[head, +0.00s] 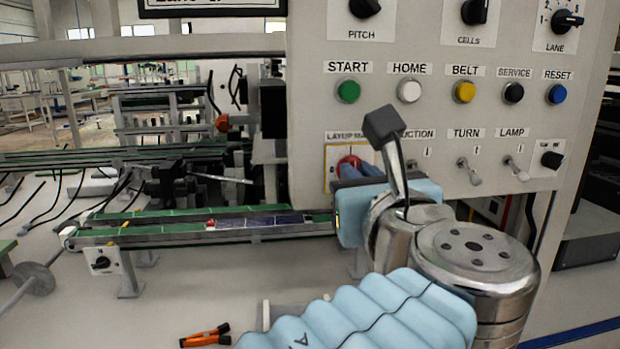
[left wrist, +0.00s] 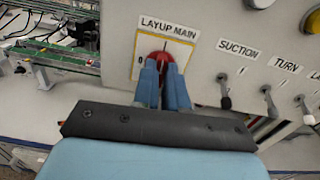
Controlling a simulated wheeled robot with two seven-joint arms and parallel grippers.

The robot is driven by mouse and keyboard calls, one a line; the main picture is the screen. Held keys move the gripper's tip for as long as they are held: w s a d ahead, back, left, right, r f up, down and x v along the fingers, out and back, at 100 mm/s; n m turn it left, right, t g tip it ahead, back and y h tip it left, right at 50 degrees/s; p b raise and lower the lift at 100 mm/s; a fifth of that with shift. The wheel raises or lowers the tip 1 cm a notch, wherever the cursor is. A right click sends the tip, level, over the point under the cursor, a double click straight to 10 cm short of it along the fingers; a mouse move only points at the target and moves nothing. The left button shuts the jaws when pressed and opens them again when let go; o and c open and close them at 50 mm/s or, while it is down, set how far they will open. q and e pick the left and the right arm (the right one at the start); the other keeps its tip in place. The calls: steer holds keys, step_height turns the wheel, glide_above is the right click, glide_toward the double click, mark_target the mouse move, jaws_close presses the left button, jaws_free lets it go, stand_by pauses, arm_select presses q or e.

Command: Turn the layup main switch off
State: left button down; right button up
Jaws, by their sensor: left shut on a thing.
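The layup main switch is a red rotary knob (left wrist: 158,58) on a yellow-edged plate below the label LAYUP MAIN in the left wrist view. In the head view its red part (head: 348,161) shows just above my gripper. My left gripper (head: 352,172) is at the panel, its blue fingers shut on the red knob. The fingers also show in the left wrist view (left wrist: 162,80), one on each side of the knob. They hide its lower part, and I cannot read which mark it points to. My right gripper is in neither view.
The suction (left wrist: 223,92), turn (head: 468,170) and lamp (head: 515,168) toggles stand right of the switch. Above is a row of buttons, including green START (head: 348,90) and blue RESET (head: 557,94). A conveyor (head: 200,226) lies left. Orange-handled pliers (head: 206,337) lie on the table.

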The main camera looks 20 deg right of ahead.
arm_select(q)
steer(key=shift+f+n+b, duration=0.15)
steer(key=shift+n+b, duration=1.9)
steer(key=shift+n, duration=2.25)
steer(key=shift+f+n+b, duration=0.1)
steer(key=shift+n+b, duration=1.9)
steer(key=shift+n, duration=2.3)
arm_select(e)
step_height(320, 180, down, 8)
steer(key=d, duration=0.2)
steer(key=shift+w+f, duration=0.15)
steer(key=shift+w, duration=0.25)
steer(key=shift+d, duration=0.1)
arm_select(q)
steer(key=c, duration=1.2)
jaws_free()
steer(key=shift+r, duration=0.1)
steer(key=shift+a, duration=0.1)
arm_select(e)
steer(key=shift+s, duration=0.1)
